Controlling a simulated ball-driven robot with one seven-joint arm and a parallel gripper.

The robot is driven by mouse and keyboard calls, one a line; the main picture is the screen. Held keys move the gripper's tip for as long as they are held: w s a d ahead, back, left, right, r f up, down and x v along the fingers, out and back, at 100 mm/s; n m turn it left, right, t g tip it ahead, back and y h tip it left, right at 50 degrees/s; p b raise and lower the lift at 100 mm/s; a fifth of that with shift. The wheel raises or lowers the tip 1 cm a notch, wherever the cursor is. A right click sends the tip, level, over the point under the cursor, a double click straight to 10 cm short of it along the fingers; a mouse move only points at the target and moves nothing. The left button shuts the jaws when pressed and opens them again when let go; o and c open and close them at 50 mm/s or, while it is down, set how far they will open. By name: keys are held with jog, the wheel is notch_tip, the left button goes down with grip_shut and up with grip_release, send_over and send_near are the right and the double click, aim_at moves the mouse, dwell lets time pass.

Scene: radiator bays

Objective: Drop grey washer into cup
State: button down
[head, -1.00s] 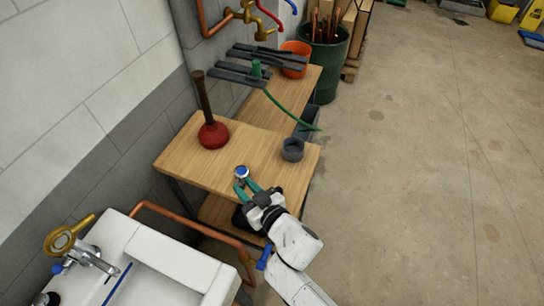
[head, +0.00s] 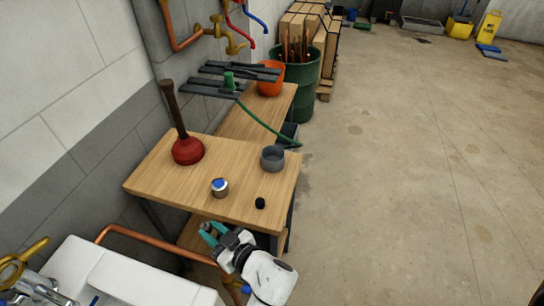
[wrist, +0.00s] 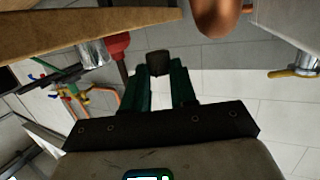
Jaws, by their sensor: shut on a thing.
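The grey cup (head: 273,158) stands upright on the wooden table, near its right edge. My gripper (head: 208,230) is in front of the table's front edge in the head view, apart from the cup. In the wrist view my gripper (wrist: 164,72) has its green fingers closed around a small dark grey piece at the tips, which I take for the grey washer (wrist: 158,63). Its ring shape cannot be made out. The washer is not distinguishable in the head view. The inside of the cup is not clear.
On the table (head: 160,175) stand a blue-topped silver can (head: 220,188), a small black piece (head: 260,203) and a red plunger (head: 187,150). A copper pipe (head: 150,238) and white sink (head: 110,275) are at front left. Open floor lies to the right.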

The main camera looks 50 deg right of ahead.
notch_tip(320, 180, up, 10)
jog(key=p, duration=0.9)
jog(key=shift+s+r+g, duration=0.2)
jog(key=shift+s+g, duration=0.1)
jog(key=shift+s, duration=0.15)
jog(key=shift+w+d+r, duration=0.1)
jog(key=shift+d+r, duration=0.05)
jog(key=shift+d, duration=0.05)
